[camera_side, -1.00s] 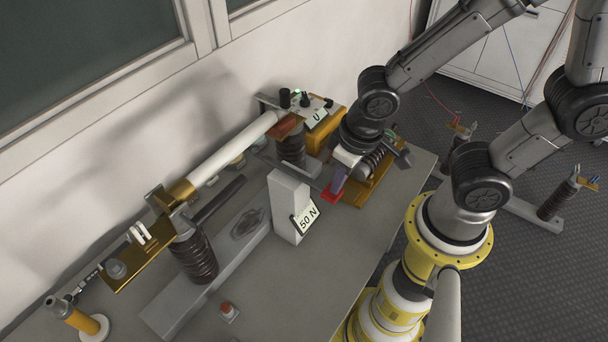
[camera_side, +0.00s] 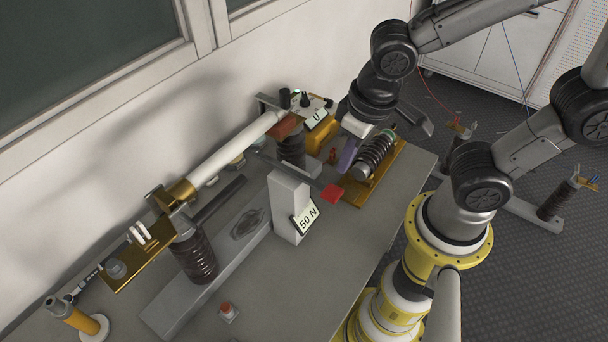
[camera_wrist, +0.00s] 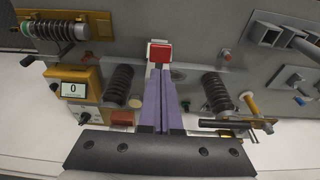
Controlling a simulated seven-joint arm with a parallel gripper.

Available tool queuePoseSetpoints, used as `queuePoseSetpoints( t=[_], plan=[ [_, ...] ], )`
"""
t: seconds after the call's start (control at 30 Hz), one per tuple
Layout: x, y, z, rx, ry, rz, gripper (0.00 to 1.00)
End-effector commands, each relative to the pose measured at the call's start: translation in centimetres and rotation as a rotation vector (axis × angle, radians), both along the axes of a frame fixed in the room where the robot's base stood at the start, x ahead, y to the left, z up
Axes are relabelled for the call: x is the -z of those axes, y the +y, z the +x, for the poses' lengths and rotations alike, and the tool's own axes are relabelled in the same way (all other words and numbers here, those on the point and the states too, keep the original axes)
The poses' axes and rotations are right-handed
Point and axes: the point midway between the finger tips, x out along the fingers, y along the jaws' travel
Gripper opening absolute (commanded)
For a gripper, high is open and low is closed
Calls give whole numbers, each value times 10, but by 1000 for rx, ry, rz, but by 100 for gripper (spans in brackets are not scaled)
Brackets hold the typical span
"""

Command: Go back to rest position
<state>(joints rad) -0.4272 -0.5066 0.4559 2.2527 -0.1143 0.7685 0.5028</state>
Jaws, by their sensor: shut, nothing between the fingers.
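My gripper (camera_side: 348,157) has purple fingers pressed together, pointing down above the table beside the ribbed brown insulator on its brass-coloured base (camera_side: 378,187). Its fingers fill the middle of the wrist view (camera_wrist: 161,75), with nothing visible between them. A red square pad (camera_side: 332,194) lies below the fingers in the side view, apart from them. The same red pad shows just beyond the fingertips in the wrist view (camera_wrist: 160,52).
A grey block labelled "50 N" (camera_side: 287,205) stands left of the gripper. Behind it are a yellow meter box (camera_side: 319,133) and a long white fuse tube (camera_side: 237,147) on brown insulators. The table's front right (camera_side: 345,245) is clear.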

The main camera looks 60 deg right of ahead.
Motion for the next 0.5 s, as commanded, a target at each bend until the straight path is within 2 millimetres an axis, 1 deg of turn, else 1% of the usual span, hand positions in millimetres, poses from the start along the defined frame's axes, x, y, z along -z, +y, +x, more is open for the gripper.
queuePoseSetpoints(
  t=[0.17, 0.23, 0.27, 0.3, 0.37, 0.4, 0.5],
  plan=[
    [-1, -3, 1, 14, -3, 2, 0],
    [-8, -10, 6, 51, -30, 13, 0],
    [-14, -15, 8, 77, -51, 21, 0],
    [-25, -23, 10, 119, -86, 36, 0],
    [-43, -38, 9, 172, -142, 57, 0],
    [-55, -48, 6, 195, -180, 64, 0],
    [-79, -68, -10, 212, -267, 65, 0]
  ],
)
